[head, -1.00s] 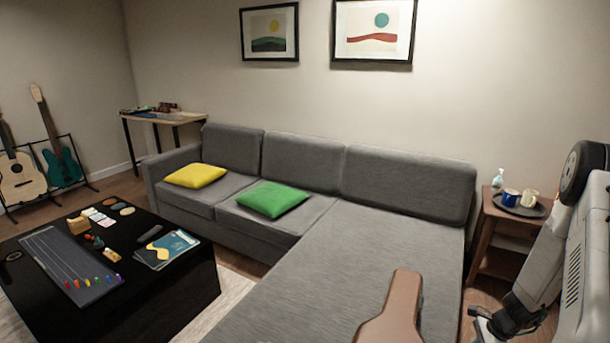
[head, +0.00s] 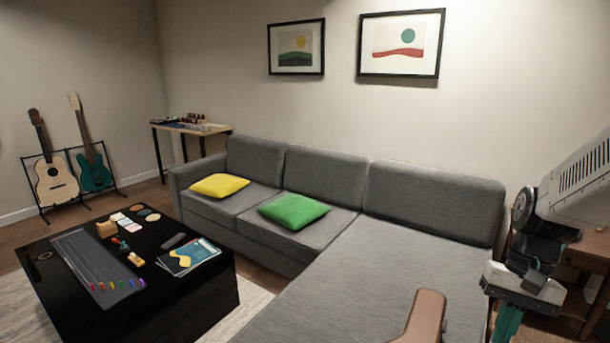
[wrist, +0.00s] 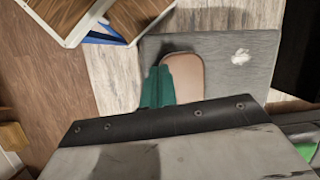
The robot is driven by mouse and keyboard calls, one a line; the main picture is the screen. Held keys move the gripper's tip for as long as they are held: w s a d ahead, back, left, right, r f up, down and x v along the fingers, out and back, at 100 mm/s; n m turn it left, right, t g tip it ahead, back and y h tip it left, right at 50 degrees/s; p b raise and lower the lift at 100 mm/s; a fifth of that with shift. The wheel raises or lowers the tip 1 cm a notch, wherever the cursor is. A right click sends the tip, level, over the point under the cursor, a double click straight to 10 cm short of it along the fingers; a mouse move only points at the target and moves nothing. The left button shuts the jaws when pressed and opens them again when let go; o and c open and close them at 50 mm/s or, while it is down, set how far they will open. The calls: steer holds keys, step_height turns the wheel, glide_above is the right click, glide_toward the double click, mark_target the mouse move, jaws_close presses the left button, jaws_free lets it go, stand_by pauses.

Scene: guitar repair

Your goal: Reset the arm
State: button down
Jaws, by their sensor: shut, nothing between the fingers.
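My gripper (head: 508,324) hangs at the lower right of the head view, in front of the side table and near the right end of the sofa. Its teal fingers point down and run off the bottom edge. In the wrist view my gripper (wrist: 158,86) shows its teal fingers together with nothing between them. Past them lies a tan, rounded shape (wrist: 190,72) on a grey surface. My arm folds in from the right edge of the head view.
A grey sectional sofa (head: 400,260) fills the middle. A black coffee table (head: 200,300) with small items stands left, with two guitars on a stand behind it. The wooden side table (head: 590,255) is largely hidden by my arm.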

steer(key=s+a+r+n+t+h, duration=0.2)
steer(key=s+a+r+n+t, duration=0.2)
steer(key=s+a+r, duration=0.5)
steer(key=shift+s+a+r+n+h, duration=0.15)
steer(key=shift+s+r+n+h, duration=0.2)
steer(key=shift+r+n, duration=0.45)
